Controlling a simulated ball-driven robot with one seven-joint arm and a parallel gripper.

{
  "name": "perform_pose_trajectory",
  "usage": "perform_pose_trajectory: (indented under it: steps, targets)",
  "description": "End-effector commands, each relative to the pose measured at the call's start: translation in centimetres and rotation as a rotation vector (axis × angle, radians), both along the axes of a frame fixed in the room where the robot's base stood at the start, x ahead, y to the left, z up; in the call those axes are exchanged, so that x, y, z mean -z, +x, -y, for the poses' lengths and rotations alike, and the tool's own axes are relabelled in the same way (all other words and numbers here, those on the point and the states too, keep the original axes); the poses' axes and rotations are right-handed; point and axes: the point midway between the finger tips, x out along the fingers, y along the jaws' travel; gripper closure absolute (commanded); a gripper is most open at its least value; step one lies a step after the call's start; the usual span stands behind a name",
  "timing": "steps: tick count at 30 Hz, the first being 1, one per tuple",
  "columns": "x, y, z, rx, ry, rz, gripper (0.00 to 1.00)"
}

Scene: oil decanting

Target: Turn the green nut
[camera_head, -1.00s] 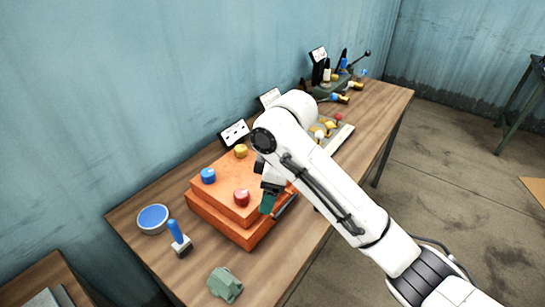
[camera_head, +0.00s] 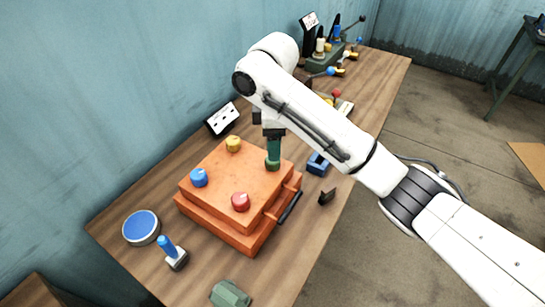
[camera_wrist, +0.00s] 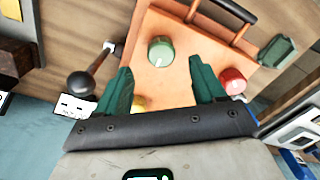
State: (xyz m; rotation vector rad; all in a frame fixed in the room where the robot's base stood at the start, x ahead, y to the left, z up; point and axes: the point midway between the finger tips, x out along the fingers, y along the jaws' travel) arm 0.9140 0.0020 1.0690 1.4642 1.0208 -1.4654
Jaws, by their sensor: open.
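The green nut (camera_head: 273,164) sits on top of the orange box (camera_head: 236,182), near its back right corner. It is a round knob with a pale mark on its top in the wrist view (camera_wrist: 160,52). My gripper (camera_head: 274,152) points down over the nut, its dark green fingers partly covering it in the head view. In the wrist view my gripper (camera_wrist: 161,65) is open, with one finger to each side of the nut's position and the nut just beyond the tips. I see no clear contact. A red nut (camera_head: 240,201), a blue nut (camera_head: 199,177) and a yellow nut (camera_head: 233,144) occupy the other corners.
A dark handle (camera_head: 290,207) runs along the box's right side. A blue block (camera_head: 318,164) and a small dark piece (camera_head: 327,197) lie right of it. A label card (camera_head: 222,119) stands behind. A blue-topped round container (camera_head: 141,227) and blue-handled tool (camera_head: 173,253) are front left.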

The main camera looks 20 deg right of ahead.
Motion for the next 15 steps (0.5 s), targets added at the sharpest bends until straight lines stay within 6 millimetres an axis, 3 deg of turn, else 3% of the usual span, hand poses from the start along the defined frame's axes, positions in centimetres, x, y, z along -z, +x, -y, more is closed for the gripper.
perform_pose_trajectory:
  steps: [1, 6, 15]
  targets:
    - [1.5, -0.1, -0.1, -0.001, 0.002, -0.005, 0.31]
    - [4.2, -0.1, -0.1, -0.001, 0.001, -0.004, 0.31]
    - [6.1, 0.0, 0.0, 0.000, 0.000, 0.000, 0.31]
